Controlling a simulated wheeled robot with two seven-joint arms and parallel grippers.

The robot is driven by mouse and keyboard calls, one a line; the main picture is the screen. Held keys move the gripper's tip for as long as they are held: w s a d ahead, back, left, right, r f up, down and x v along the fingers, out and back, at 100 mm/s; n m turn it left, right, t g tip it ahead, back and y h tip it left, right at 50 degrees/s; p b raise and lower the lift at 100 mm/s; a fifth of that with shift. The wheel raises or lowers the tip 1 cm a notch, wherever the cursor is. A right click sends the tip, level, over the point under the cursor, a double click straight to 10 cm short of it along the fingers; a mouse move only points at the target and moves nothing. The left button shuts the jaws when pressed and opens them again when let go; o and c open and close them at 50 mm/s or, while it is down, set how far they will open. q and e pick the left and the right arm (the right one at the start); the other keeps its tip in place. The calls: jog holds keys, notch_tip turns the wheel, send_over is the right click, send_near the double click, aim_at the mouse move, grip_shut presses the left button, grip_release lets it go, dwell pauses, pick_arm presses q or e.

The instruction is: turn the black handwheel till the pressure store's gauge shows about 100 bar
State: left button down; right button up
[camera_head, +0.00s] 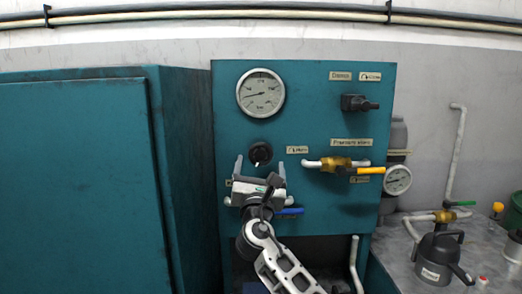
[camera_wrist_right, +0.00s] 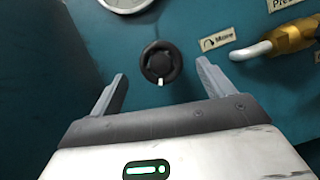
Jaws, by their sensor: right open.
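A round black handwheel (camera_head: 260,153) with a white mark sits on the teal panel, left of a label that seems to read "More". In the right wrist view the handwheel (camera_wrist_right: 160,63) appears between the fingertips, its white mark pointing down. My right gripper (camera_head: 260,162) is open and empty in front of the panel, its fingers either side of the handwheel's line; contact is not visible. A small white gauge (camera_head: 397,180) is by the grey cylinder (camera_head: 397,138) at the panel's right; its reading is too small to tell. My left gripper is out of view.
A large gauge (camera_head: 261,93) is above the handwheel. A brass valve with a yellow lever (camera_head: 366,171) and a black handle (camera_head: 358,103) stick out to the right. A blue lever (camera_head: 290,211) is beside my right gripper. A teal cabinet (camera_head: 80,180) fills the left.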

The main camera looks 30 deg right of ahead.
aim_at(261, 155)
jog(key=x, duration=0.5)
jog(key=shift+w+d+r, duration=0.1)
jog(key=shift+w+d, duration=0.1)
jog(key=shift+w, duration=0.05)
jog(key=c, duration=1)
